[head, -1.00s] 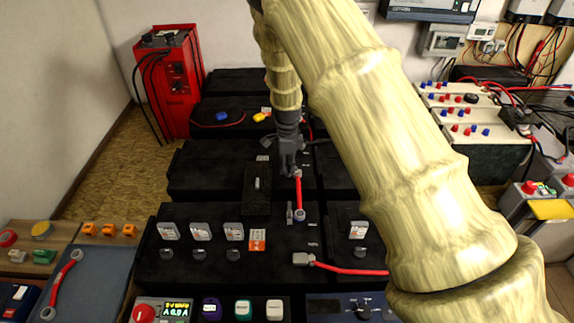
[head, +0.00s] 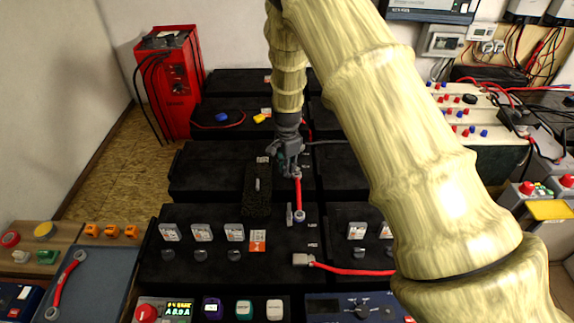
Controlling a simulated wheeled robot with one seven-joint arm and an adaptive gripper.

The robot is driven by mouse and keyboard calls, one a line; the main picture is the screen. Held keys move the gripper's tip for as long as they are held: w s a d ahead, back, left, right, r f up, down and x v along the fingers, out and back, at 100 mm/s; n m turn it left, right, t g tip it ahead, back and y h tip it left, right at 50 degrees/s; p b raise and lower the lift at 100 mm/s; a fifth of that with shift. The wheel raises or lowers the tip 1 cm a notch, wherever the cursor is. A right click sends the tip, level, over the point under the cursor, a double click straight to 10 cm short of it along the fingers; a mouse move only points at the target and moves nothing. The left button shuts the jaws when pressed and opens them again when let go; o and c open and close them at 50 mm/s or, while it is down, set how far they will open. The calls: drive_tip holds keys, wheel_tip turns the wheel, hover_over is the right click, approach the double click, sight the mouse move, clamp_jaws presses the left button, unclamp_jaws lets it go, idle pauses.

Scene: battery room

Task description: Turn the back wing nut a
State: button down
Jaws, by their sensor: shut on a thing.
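A short red link cable (head: 298,193) runs between two terminals on the black batteries, with a ring lug at each end. My gripper (head: 292,171) points down at the back end of this cable and is shut on the back wing nut there. The nut itself is mostly hidden by the fingers and too small to make out. A small grey upright piece (head: 290,213), perhaps another wing nut, stands beside the cable's front lug (head: 300,217).
A dark block (head: 257,204) stands just left of my gripper. Another red cable (head: 350,270) runs right along the front. A red charger (head: 172,85) stands back left.

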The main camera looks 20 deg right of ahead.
drive_tip(key=n+p, duration=0.1)
drive_tip(key=n, duration=0.5)
drive_tip(key=shift+s+r, duration=0.1)
drive_tip(key=n, duration=0.6)
drive_tip(key=shift+d, duration=0.15)
drive_tip(key=shift+n, duration=0.3)
drive_tip(key=c, duration=1.5)
unclamp_jaws()
drive_tip(key=shift+s, duration=0.1)
wheel_tip(320, 180, up, 12)
drive_tip(key=shift+f, duration=0.1)
